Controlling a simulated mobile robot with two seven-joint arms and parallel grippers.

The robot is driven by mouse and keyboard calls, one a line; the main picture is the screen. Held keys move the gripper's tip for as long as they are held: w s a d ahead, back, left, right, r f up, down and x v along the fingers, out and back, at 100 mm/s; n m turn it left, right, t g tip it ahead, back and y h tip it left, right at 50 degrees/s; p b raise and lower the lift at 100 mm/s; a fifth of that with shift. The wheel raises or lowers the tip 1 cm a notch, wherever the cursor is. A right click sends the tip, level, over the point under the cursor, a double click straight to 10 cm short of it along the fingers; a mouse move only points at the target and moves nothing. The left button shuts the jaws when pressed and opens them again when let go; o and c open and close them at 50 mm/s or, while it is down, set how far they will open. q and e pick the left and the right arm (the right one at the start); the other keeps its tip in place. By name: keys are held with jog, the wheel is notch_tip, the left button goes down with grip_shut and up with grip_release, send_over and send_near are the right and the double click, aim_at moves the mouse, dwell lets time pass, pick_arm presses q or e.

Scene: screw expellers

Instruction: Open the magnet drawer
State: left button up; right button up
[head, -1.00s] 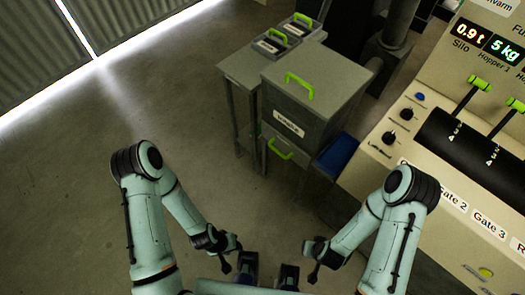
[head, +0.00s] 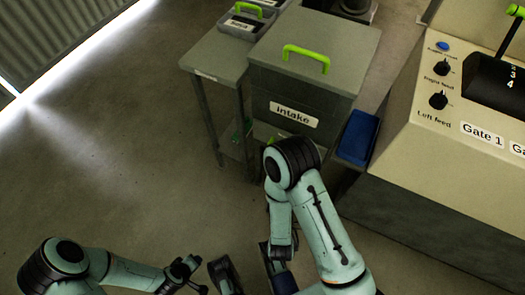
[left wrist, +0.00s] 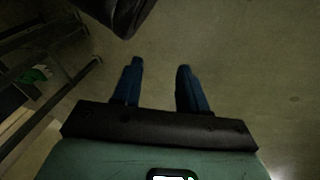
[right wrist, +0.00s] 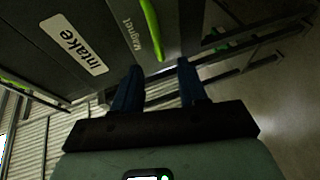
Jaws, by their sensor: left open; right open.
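The magnet drawer is the lower front of the grey cabinet. Its grey front (right wrist: 118,22), lettered "Magnet", and green handle (right wrist: 150,28) show in the right wrist view. The handle's near end appears just beyond the gap between the fingertips of my open, empty right gripper (right wrist: 160,65); I cannot tell whether they touch. In the head view, only a bit of the handle (head: 279,136) shows above my right arm, which hides most of the drawer front. The drawer looks shut. My left gripper (left wrist: 158,65) is open and empty over bare floor.
Above is the "Intake" front (head: 292,113), under a lid with a green handle (head: 306,56). A small side table (head: 211,62) with bins stands left of the cabinet. A blue bin (head: 357,137) and the control console (head: 431,117) are to the right. The floor at left is clear.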

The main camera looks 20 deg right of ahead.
jog(key=b+x, duration=0.1)
jog(key=x, duration=0.8)
jog(key=b+x, duration=0.1)
jog(key=x, duration=0.3)
jog(key=shift+w+r+b, duration=0.3)
jog(key=shift+w+b, duration=0.05)
pick_arm(q)
jog(key=s+a+f+g, duration=0.1)
jog(key=s+f, duration=0.2)
jog(key=f, duration=0.1)
jog(key=shift+s+a+f+g, duration=0.15)
jog(key=shift+s+f+g, duration=0.15)
jog(key=shift+s+f, duration=0.1)
pick_arm(e)
grip_shut()
